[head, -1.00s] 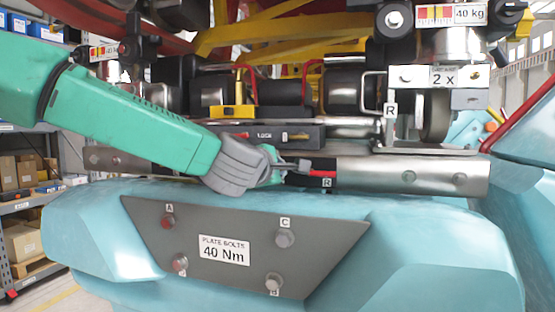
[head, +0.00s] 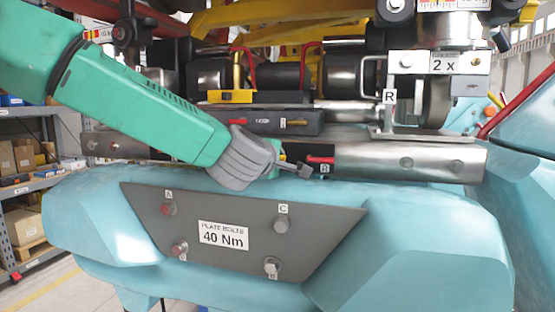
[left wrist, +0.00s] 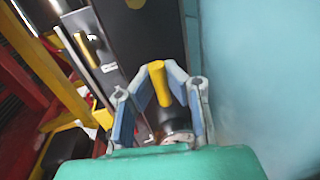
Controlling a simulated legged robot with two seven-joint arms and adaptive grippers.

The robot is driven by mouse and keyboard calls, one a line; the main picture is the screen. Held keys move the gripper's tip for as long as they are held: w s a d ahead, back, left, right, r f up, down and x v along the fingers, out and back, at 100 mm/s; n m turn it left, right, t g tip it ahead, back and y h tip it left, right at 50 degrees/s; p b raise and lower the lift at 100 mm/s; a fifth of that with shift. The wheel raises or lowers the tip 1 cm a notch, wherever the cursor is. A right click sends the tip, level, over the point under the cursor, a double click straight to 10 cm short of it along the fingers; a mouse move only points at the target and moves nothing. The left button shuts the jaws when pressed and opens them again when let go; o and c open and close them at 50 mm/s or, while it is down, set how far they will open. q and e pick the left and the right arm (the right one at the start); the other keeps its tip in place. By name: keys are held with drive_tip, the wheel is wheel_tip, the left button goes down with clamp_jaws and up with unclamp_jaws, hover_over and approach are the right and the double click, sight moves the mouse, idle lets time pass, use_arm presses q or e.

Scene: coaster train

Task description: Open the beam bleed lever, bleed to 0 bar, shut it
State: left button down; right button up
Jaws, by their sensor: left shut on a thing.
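My left gripper (head: 300,170) is at the front of the steel beam (head: 400,160), just left of a small red lever (head: 320,159) with a letter tag under it. In the left wrist view, its fingers (left wrist: 160,85) are closed around a yellow handle (left wrist: 159,88) that rises from a black round base (left wrist: 176,128). In the head view the gripper hides this handle. I cannot tell whether the handle stands open or shut. No pressure reading is legible. My right gripper is not in view.
Below the beam is a grey plate (head: 325,235) with several bolts and a "40 Nm" label, on a pale blue body (head: 430,240). A dark lock block (head: 268,124) with red and yellow levers sits above the beam. Shelves with boxes (head: 22,160) stand at left.

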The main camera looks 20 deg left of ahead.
use_arm(q)
drive_tip(key=c, duration=1.9)
unclamp_jaws()
drive_tip(key=shift+d+f, duration=0.15)
drive_tip(key=shift+f, duration=0.1)
drive_tip(key=shift+o, duration=0.2)
drive_tip(key=shift+r, duration=0.1)
drive_tip(key=shift+s+r, duration=0.1)
drive_tip(key=shift+s, duration=0.15)
drive_tip(key=s, duration=0.3)
drive_tip(key=s+r, duration=0.1)
drive_tip(key=s, duration=0.3)
drive_tip(key=s+r, duration=0.1)
drive_tip(key=s, duration=0.2)
drive_tip(key=shift+s+a, duration=0.15)
drive_tip(key=shift+a, duration=0.05)
drive_tip(key=shift+s, duration=0.45)
